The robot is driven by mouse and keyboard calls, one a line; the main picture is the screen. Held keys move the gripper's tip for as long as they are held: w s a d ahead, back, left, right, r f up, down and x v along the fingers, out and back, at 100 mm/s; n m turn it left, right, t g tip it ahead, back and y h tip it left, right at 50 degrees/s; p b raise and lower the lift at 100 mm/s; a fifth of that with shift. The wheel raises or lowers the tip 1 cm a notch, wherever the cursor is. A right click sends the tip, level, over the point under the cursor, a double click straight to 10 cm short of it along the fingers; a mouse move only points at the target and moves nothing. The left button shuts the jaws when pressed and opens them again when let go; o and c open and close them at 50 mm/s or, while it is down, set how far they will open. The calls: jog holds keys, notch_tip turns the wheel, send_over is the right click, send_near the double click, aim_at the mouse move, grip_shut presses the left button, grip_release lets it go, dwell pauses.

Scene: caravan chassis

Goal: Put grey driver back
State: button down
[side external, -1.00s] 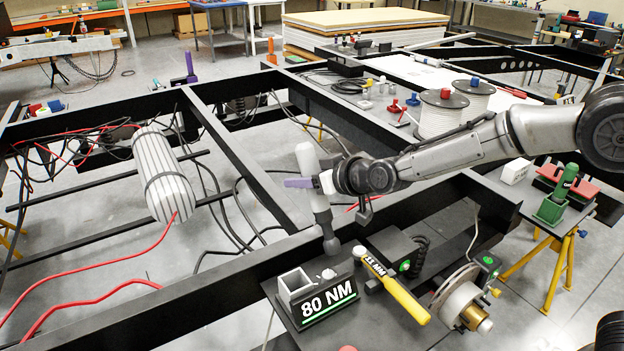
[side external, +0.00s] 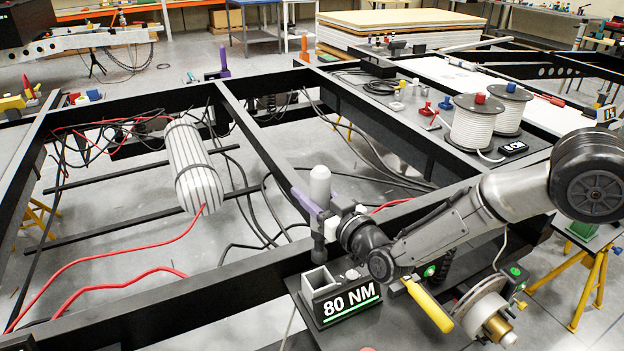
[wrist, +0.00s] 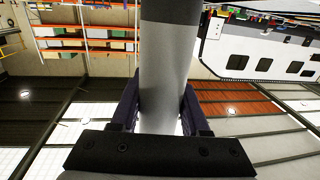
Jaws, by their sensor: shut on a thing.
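The grey driver (side external: 319,186), with a pale grey body and a dark lower end, is upright in my gripper (side external: 317,205), whose purple fingers are shut around it. The driver also fills the middle of the wrist view (wrist: 168,70), between the two fingers (wrist: 160,112). A grey open-topped square holder (side external: 317,281) with an "80 NM" sign stands on the dark side shelf. The driver's dark lower end shows just above the holder's opening in the side view. I cannot tell whether it is exactly over the opening or slightly behind it.
A yellow-handled wrench (side external: 430,307) lies right of the holder, partly hidden by my arm. A brake disc hub (side external: 485,308) is further right. The black chassis rail (side external: 200,300) runs behind and left of the shelf. White cable spools (side external: 474,125) stand at the back right.

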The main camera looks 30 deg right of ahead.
dwell(0.4)
notch_tip(320, 180, down, 13)
jog(key=shift+r, duration=0.15)
dwell(1.1)
jog(key=shift+c, duration=1.9)
grip_release()
jog(key=shift+o, duration=0.3)
jog(key=shift+f, duration=0.3)
jog(key=s+d, duration=0.1)
jog(key=s, duration=1.2)
jog(key=shift+s+d+r, duration=0.3)
jog(key=shift+s+d, duration=0.05)
jog(key=shift+d, duration=0.05)
